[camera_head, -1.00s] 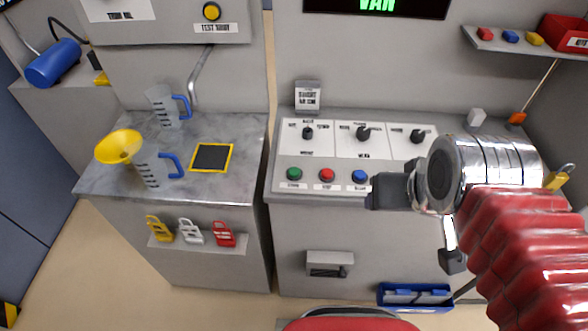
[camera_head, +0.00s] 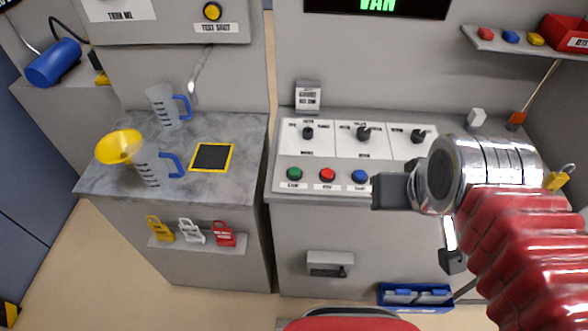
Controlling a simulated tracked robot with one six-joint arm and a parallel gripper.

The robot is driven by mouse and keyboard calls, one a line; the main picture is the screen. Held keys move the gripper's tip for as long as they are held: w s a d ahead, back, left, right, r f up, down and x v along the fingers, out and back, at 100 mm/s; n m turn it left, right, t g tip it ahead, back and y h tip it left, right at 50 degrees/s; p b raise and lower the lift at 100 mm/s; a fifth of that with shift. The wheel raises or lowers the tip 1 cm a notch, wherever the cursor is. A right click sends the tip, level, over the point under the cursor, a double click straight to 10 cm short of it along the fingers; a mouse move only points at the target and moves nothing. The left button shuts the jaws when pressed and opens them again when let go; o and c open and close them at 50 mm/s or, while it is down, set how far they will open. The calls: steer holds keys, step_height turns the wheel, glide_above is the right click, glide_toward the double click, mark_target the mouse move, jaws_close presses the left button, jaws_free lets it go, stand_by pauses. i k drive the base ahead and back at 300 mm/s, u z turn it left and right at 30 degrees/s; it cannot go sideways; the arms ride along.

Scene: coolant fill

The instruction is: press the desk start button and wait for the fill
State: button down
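The grey desk (camera_head: 430,186) carries a row of three push buttons along its front: a green button (camera_head: 294,174) at left, a red button (camera_head: 327,174) in the middle and a blue button (camera_head: 360,176) at right. Their labels are too small to read surely. My gripper (camera_head: 378,191) is at the desk's front edge, just right of and below the blue button, and the green button is well to its left. Its fingers look dark and blocky, and I cannot tell whether they are open or shut. A dark display (camera_head: 376,6) above shows green letters, partly cut off.
Three rotary knobs (camera_head: 363,133) sit behind the buttons. On the left bench (camera_head: 105,180) stand two measuring jugs (camera_head: 168,106), a yellow funnel (camera_head: 119,147) and a dark yellow-edged pad (camera_head: 212,157). A shelf (camera_head: 480,40) with small coloured items and a red bin is at upper right.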

mark_target(294, 172)
steer(key=k, duration=1.3)
steer(key=u, duration=0.3)
steer(key=i, duration=0.45)
steer(key=u, duration=0.8)
steer(key=i, duration=1.05)
